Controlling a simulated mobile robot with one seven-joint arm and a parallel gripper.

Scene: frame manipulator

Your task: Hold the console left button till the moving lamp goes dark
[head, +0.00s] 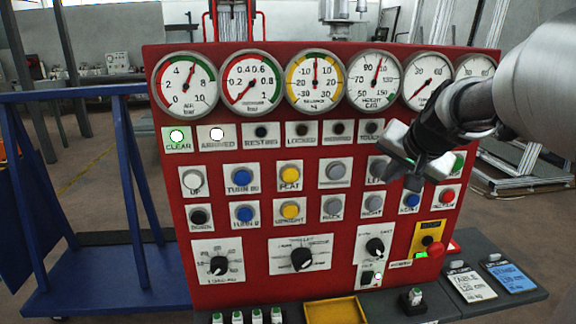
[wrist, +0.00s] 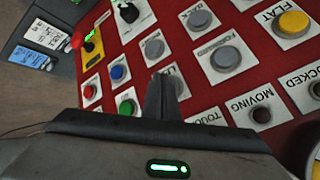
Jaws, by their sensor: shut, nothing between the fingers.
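The red console (head: 270,220) faces me with rows of buttons under a row of lamps. The left button's label plate (head: 376,170) is partly covered by my gripper (head: 410,168) in the head view. In the wrist view, my shut, empty gripper (wrist: 163,78) is over the left button (wrist: 180,84), hiding most of it. I cannot tell whether the button is pressed in. The moving lamp (wrist: 261,115) is dark in the wrist view; it also looks dark in the head view (head: 338,129).
The clear lamp (head: 176,136) and arrived lamp (head: 217,134) are lit. The right button (wrist: 153,47) and a large grey button (wrist: 226,58) sit close to my fingers. A red stop knob (head: 436,250) is at the lower right. A blue frame (head: 130,170) stands left.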

